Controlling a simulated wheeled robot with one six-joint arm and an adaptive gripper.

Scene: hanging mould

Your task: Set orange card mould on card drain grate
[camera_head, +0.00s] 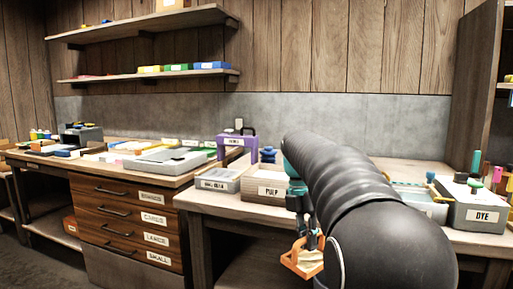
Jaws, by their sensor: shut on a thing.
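The orange card mould (302,260) hangs below my gripper (308,238), in front of the right bench and below its top. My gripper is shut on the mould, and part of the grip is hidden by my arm. A pale sheet or panel shows inside the orange frame, which looks tilted. A low grey tray (226,186) with a small label stands at the left end of the right bench. It may be the card drain grate, but I cannot read the label surely. My gripper is apart from it, lower and to its right.
A box marked PULP (266,194) stands right of the grey tray, with a purple frame (237,145) behind. A DYE box (481,216) is at the far right. The left bench (140,170) carries several flat items. My arm hides the right bench's middle.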

